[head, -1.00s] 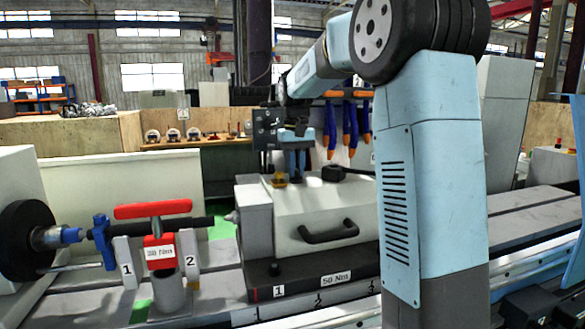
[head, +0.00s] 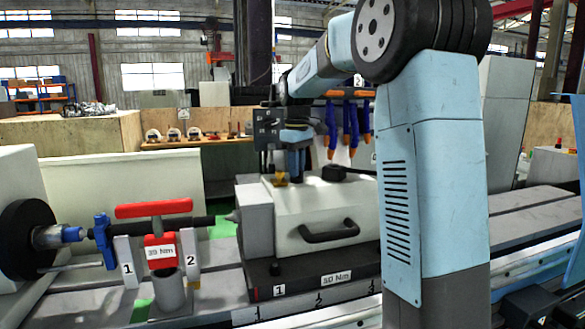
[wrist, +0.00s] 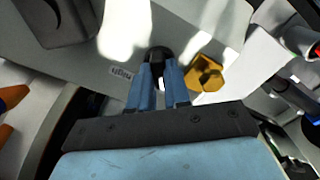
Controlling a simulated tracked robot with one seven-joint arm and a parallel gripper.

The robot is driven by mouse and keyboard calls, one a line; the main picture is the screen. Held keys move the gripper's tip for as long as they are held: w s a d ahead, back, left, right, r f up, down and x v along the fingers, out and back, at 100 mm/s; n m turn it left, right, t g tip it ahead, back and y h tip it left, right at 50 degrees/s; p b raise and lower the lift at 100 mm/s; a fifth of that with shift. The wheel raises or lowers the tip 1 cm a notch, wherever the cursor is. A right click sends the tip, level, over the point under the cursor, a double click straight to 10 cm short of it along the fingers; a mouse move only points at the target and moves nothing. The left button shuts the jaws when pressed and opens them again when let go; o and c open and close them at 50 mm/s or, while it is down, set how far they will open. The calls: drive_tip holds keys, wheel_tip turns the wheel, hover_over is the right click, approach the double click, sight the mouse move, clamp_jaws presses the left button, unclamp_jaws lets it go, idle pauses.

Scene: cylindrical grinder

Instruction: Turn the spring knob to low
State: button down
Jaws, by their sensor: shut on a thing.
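The spring knob (wrist: 159,53) is a dark round knob on the pale top of the tailstock housing. In the wrist view my gripper (wrist: 160,80) is shut on it, with one blue finger on each side. The fingers cover part of the knob, and I cannot tell its setting. A small label (wrist: 121,74) with unreadable text lies to its left.
A yellow hexagonal part (wrist: 205,74) stands close right of the fingers. A black fitting (head: 336,173) and a handle (head: 328,231) are on the tailstock. A red-handled clamp (head: 154,209) stands to the left. Blue hoses with orange tips (head: 349,125) hang behind.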

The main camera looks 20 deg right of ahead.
drive_tip(key=shift+n, duration=1.2)
drive_tip(key=c, duration=1.1)
unclamp_jaws()
wheel_tip(320, 180, up, 14)
drive_tip(key=shift+f, duration=0.15)
